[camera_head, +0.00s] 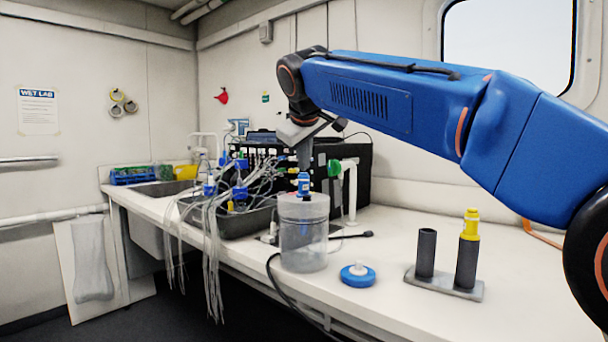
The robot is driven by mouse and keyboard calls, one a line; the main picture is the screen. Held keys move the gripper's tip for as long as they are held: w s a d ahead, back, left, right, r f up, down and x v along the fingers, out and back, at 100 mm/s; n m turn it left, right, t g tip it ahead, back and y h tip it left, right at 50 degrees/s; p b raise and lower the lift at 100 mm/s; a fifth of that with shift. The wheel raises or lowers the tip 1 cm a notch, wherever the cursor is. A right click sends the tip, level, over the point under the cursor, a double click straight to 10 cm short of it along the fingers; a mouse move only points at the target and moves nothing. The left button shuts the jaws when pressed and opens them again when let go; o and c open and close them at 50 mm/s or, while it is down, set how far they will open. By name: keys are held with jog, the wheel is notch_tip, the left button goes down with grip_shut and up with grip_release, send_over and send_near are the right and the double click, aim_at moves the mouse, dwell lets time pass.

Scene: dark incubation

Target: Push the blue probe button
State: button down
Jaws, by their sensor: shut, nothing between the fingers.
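The blue probe (304,184) stands upright at the top of a translucent cylindrical jar (302,245) on the white bench. Its lower part is hidden or blurred by the jar wall. My gripper (304,164) points down right above the blue probe, with its fingers shut and nothing between them. The fingertips are at or just above the probe's top; I cannot tell whether they touch the button, which is too small to make out.
A blue disc with a white knob (357,274) lies right of the jar. A grey two-tube holder (443,284) with a yellow-topped probe (470,225) stands farther right. Tangled clear tubing (215,220) hangs over the bench edge at left. A black box (350,170) stands behind.

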aim_at(304, 175)
jog(key=shift+r, duration=0.6)
jog(key=shift+r, duration=0.1)
jog(key=shift+r, duration=2.95)
